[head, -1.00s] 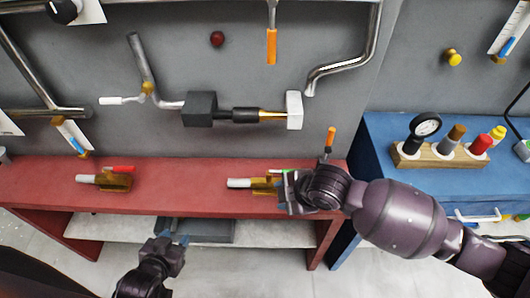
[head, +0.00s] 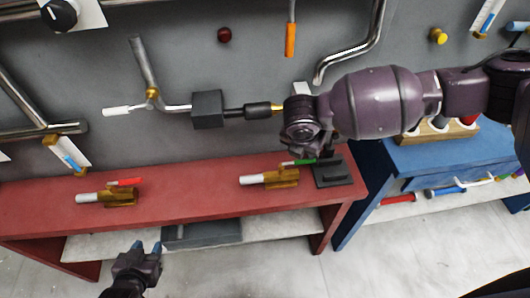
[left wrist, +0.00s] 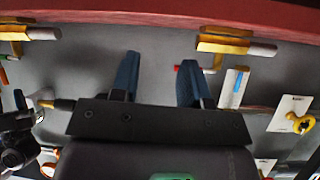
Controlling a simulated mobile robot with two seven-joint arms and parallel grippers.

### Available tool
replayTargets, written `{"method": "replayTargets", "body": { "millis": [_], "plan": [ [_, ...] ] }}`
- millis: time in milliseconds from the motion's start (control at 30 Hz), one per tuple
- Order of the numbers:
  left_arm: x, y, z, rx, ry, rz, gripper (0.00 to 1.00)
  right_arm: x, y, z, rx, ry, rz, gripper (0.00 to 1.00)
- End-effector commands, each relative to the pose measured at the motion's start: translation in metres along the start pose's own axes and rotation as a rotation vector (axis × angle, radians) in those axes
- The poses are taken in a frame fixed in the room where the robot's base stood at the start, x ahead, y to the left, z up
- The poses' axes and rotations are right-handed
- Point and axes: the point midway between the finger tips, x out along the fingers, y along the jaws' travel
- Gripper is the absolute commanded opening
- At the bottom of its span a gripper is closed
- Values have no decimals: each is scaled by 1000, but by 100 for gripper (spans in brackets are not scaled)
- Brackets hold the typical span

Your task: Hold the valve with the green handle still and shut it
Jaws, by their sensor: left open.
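The valve with the green handle (head: 298,162) lies on the red bench, right of centre. It has a brass body (head: 282,179) and a white pipe end pointing left. Its handle runs roughly along the body, to the right. In the left wrist view its brass body shows at the upper left (left wrist: 14,33). My left gripper (head: 147,246) is open and empty, in front of the bench and left of this valve. My right gripper (head: 303,124) is above the valve and apart from it, near the wall fitting; its fingers are hidden by the hand and arm.
A similar valve with a red handle (head: 124,182) lies at the bench's left. A black stand (head: 333,172) sits right of the green-handled valve. The wall carries pipes and a dark block (head: 207,109). The red bench (head: 200,195) is clear between the valves.

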Motion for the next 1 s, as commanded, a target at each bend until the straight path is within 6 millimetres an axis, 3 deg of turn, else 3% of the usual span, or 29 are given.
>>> {"method": "replayTargets", "body": {
  "millis": [267,600,1000],
  "plan": [
    [23,21,-14,-186,-29,64,42,0,0,0,1,1,2,43],
    [72,76,-50,-659,-195,197,42,0,1,-1,1,1,3,43],
    [107,135,-93,-1125,-486,218,42,0,1,-1,2,1,3,43]
  ]
}}
